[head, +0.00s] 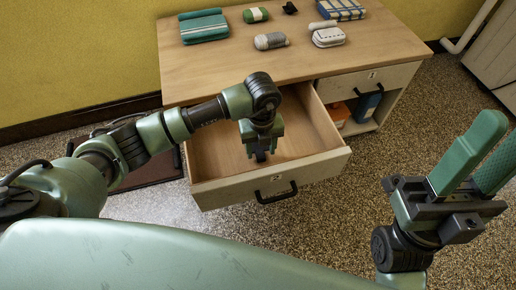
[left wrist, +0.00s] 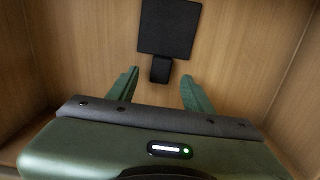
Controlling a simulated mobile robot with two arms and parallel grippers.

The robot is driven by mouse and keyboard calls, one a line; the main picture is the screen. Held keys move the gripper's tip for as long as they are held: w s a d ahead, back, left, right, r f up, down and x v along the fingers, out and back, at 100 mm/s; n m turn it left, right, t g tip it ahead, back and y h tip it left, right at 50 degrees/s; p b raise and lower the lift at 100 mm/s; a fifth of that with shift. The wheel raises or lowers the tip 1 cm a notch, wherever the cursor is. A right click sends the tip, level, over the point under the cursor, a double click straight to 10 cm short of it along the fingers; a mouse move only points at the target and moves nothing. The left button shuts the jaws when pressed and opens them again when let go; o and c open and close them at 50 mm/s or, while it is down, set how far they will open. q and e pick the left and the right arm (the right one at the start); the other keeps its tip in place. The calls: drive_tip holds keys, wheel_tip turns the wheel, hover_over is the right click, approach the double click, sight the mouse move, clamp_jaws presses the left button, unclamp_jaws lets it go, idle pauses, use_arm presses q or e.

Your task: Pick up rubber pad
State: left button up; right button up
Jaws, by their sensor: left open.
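In the left wrist view a flat black square pad (left wrist: 169,28), which looks like the rubber pad, lies on the wooden drawer floor. A small dark block (left wrist: 160,70) is at its near edge; I cannot tell if it is part of the pad. My left gripper (head: 261,148) points down inside the open drawer (head: 215,150) in the head view. In the left wrist view its two green fingers (left wrist: 159,76) are apart on either side of the small block, with the square beyond them. My right gripper (head: 502,138) is raised at the right, its fingers apart and empty.
The drawer hangs out of a wooden desk (head: 240,70). On its top are a striped case (head: 204,27), a grey bottle (head: 271,41), a pale case (head: 328,36) and other small items. A blue item (head: 367,106) sits in an open compartment. Speckled floor is clear in front.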

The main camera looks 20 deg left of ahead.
use_arm(q)
wheel_tip(320, 180, down, 2)
drive_tip(key=shift+f+b, duration=0.15)
drive_tip(key=shift+b, duration=0.2)
clamp_jaws()
